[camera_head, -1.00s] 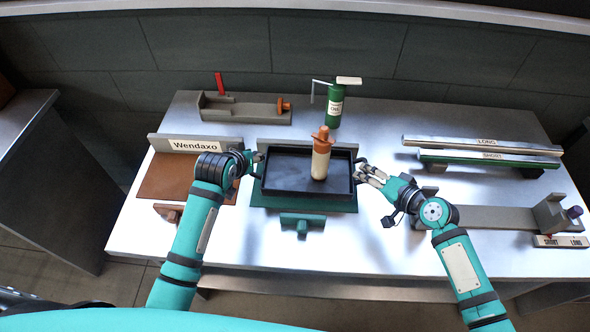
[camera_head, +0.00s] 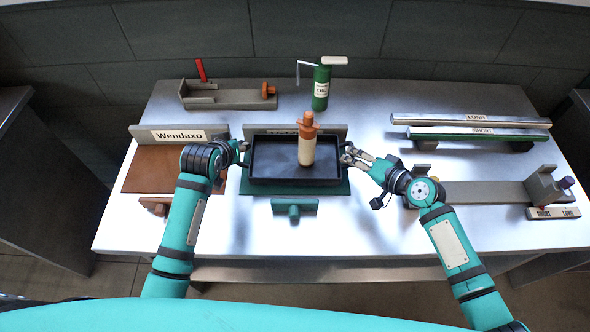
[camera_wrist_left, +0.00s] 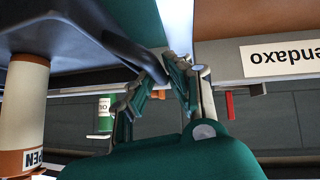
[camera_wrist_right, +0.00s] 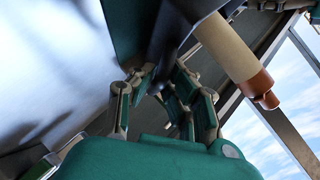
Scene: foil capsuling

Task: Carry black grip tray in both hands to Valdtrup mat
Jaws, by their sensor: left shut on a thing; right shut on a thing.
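The black tray (camera_head: 275,165) is level over the green mat (camera_head: 342,189), whose front strip and side edges show. I cannot tell whether it touches the mat. The upright behind this mat has a label (camera_head: 283,133) mostly hidden by the tray, so its name is unreadable. A cream bottle with an orange top (camera_head: 306,150) stands upright in the tray. My left gripper (camera_head: 244,152) is shut on the tray's left side; the tray also shows in the left wrist view (camera_wrist_left: 50,30). My right gripper (camera_head: 347,156) is shut on its right side.
The brown mat with the Wendaxo sign (camera_head: 178,135) lies to the left. A green oil can (camera_head: 321,88) and a grey cradle (camera_head: 228,97) stand behind. Long and short bars (camera_head: 470,121) lie at right. A green handled block (camera_head: 294,207) sits in front of the green mat.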

